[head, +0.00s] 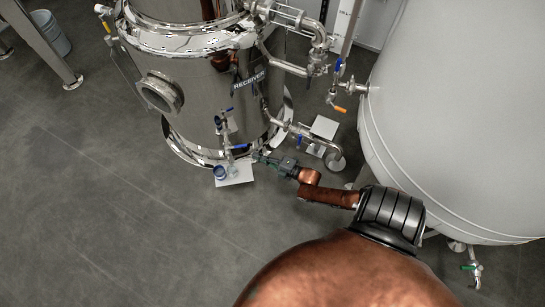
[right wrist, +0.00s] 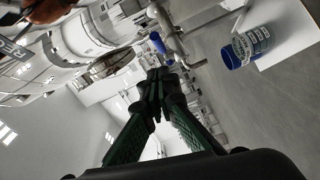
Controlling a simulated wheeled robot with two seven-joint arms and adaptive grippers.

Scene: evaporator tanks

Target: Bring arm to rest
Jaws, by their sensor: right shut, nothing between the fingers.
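My right arm reaches out from the bottom right in the head view. Its gripper (head: 262,158) is in front of the lower part of the shiny steel receiver tank (head: 200,104), close to a small valve with a blue handle (head: 239,146). In the right wrist view the dark green fingers of the right gripper (right wrist: 156,78) meet at the tips, shut with nothing between them. The blue valve handle also shows just beyond the tips (right wrist: 158,43); I cannot tell whether they touch. My left gripper is in neither view.
A blue-rimmed labelled cup (head: 220,173) stands on a white plate (head: 238,178) on the floor below the valve. Steel pipes with valves (head: 318,55) run right of the receiver. A large pale tank (head: 455,120) fills the right side.

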